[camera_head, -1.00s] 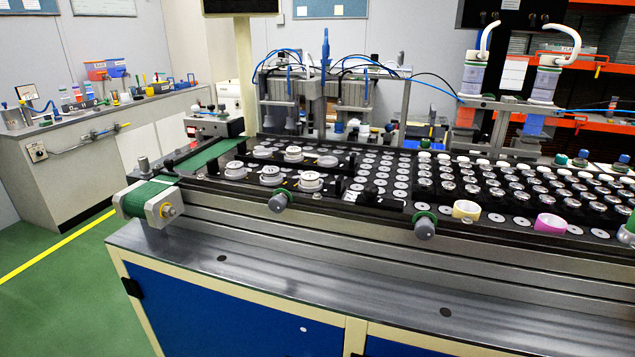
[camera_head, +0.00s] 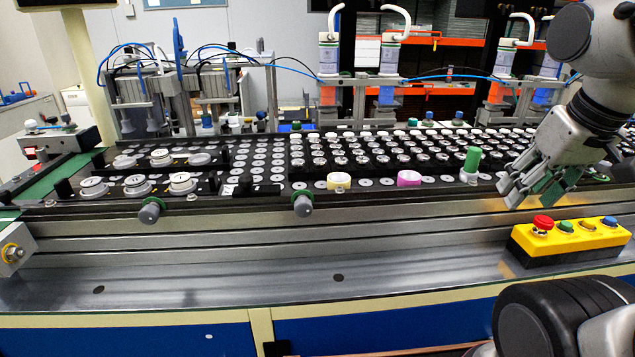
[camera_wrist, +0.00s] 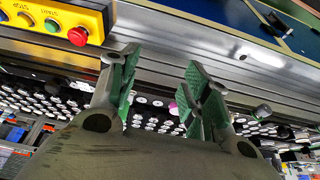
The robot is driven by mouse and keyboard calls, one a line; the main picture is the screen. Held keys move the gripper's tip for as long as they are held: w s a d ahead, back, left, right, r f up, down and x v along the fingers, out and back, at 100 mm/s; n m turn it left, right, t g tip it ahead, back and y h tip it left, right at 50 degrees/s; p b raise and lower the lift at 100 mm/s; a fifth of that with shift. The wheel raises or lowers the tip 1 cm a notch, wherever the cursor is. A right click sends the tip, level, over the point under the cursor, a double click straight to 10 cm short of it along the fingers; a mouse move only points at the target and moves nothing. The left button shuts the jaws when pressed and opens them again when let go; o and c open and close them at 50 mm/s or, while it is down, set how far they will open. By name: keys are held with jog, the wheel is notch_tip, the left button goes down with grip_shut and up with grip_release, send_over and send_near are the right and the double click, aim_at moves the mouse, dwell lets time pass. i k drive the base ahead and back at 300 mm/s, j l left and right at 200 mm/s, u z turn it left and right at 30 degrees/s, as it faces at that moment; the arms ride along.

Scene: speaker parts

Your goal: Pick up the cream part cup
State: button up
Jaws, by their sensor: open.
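The cream part cup (camera_head: 339,181) stands at the front edge of the black parts board in the head view, just left of a pink cup (camera_head: 409,178). I cannot make out the cream cup in the wrist view; the right finger may hide it. My gripper (camera_head: 522,194) is to the right of both cups in the head view, well apart from the cream cup. Its green-lined fingers are spread and empty, and they also show in the wrist view (camera_wrist: 160,75).
A yellow button box (camera_head: 570,240) sits in front of my gripper. A green-topped post (camera_head: 472,165) stands between the gripper and the cups. Grey knobs (camera_head: 303,204) stick out of the front rail. Rows of small parts fill the board (camera_head: 270,172) behind the cups.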

aim_at(335, 180)
jog(key=k+j, duration=0.1)
jog(key=j, duration=0.5)
jog(key=k+j, duration=0.1)
jog(key=j, duration=0.45)
jog(key=k+j, duration=0.1)
jog(key=j, duration=0.5)
